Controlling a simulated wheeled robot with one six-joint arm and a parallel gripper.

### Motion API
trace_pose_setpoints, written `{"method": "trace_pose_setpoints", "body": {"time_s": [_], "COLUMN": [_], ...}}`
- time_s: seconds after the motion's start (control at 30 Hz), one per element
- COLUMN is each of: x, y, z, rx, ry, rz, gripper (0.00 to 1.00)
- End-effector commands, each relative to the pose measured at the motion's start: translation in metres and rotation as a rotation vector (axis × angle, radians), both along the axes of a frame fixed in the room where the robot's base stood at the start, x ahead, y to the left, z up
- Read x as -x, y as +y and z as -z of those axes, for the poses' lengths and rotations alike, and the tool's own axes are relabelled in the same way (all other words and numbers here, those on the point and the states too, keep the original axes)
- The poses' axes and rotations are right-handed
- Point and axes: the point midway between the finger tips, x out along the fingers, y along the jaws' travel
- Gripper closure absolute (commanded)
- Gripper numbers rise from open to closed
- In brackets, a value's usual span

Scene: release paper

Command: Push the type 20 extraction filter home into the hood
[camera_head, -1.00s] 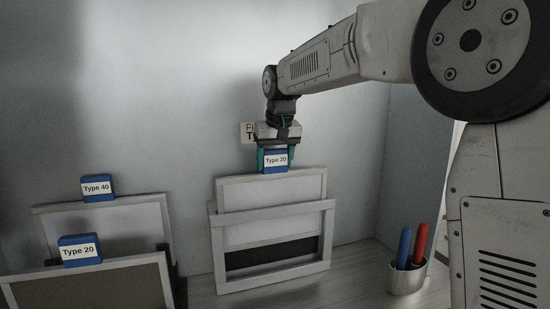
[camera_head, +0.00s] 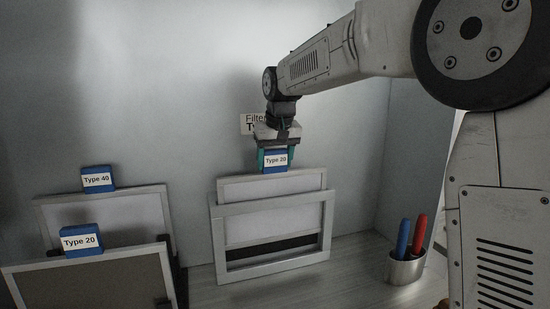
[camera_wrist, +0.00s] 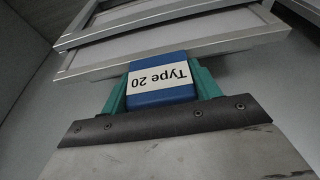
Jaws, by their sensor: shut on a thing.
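The type 20 filter (camera_head: 240,187) is a light panel in a grey frame with a blue "Type 20" block (camera_head: 275,168) on its top edge. It stands upright, partly down inside the grey frame of the hood (camera_head: 216,245), its top rail above the hood's top rail. A dark strip shows in the hood's opening below the panel. My gripper (camera_head: 275,160) is shut on the blue block from above, with teal fingers at its two sides. In the wrist view the block (camera_wrist: 157,95) sits between the fingers, with the filter's rail (camera_wrist: 235,42) beyond.
Two other framed filters stand at the left, with blue blocks marked Type 40 (camera_head: 97,179) and Type 20 (camera_head: 81,240). A metal cup (camera_head: 404,269) with a blue and a red pen stands at the right. A partly hidden wall label (camera_head: 251,119) is behind my gripper.

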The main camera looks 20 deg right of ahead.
Motion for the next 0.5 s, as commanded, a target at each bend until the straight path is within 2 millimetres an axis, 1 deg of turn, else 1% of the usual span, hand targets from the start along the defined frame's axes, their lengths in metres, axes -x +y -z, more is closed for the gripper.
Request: {"method": "trace_pose_setpoints", "body": {"time_s": [0.5], "x": [0.000], "y": [0.000], "z": [0.013], "rx": [0.000], "ry": [-0.001], "rz": [0.000], "gripper": [0.87]}}
